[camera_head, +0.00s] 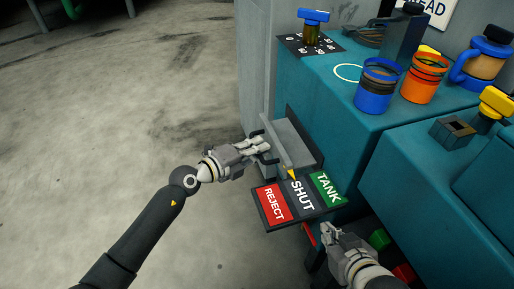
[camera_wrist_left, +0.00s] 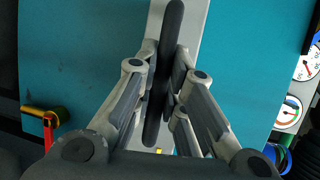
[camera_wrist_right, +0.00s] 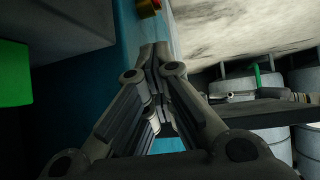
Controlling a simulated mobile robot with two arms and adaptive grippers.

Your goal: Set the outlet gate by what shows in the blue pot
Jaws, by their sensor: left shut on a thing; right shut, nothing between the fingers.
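The blue pot (camera_head: 375,87) stands on the teal cabinet top, with a blue rim and base and a dark band between. I cannot make out its contents clearly. The outlet gate (camera_head: 290,143) is a grey piece on the cabinet front; its yellow pointer (camera_head: 292,174) is at the SHUT label (camera_head: 302,195), between red REJECT (camera_head: 274,204) and green TANK (camera_head: 327,188). My left gripper (camera_head: 262,144) is shut on the gate's dark handle bar, seen between its fingers in the left wrist view (camera_wrist_left: 172,75). My right gripper (camera_head: 328,234) is shut and empty, low in front of the cabinet.
An orange pot (camera_head: 424,78) and a blue handled jug (camera_head: 482,62) stand right of the blue pot. A blue-topped valve (camera_head: 313,24) stands on a dial plate at the back. A yellow-topped handle (camera_head: 495,103) is at right. Open concrete floor (camera_head: 110,110) lies left.

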